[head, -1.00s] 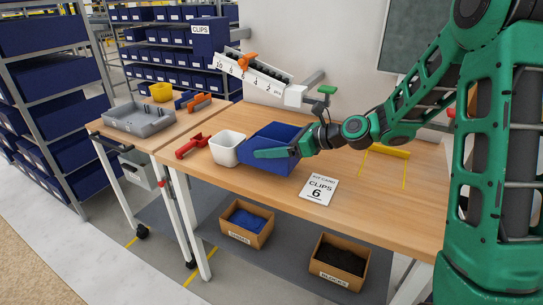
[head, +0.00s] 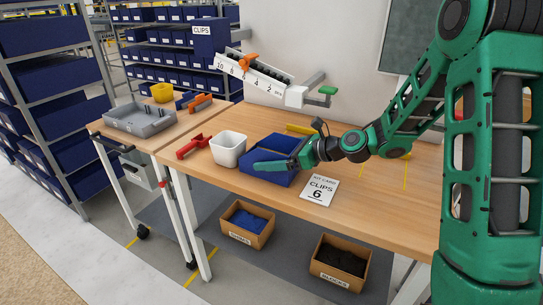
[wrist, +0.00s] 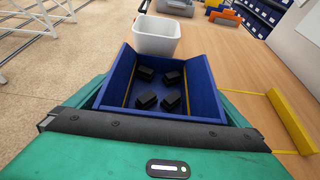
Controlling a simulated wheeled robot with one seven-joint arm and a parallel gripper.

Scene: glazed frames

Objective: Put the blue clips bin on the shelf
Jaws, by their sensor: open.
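The blue bin (head: 262,176) sits on the wooden bench, just right of a white tub. In the wrist view the bin (wrist: 206,85) is open-topped with several black clips (wrist: 158,88) on its floor. My gripper (head: 276,160) is at the bin's right end. One green finger runs along the bin's near side in the head view; the other finger is hidden there. In the wrist view green fingers show on both sides of the bin, apart; contact cannot be told. A rack of shelves (head: 168,31) with a CLIPS sign (head: 202,30) stands at the back.
The white tub (head: 229,151) and a red tool (head: 191,147) are left of the bin. A kit card reading CLIPS 6 (head: 319,190) lies in front. A white ruler chute (head: 248,73) overhangs behind. A grey tray (head: 138,118) is on the left table.

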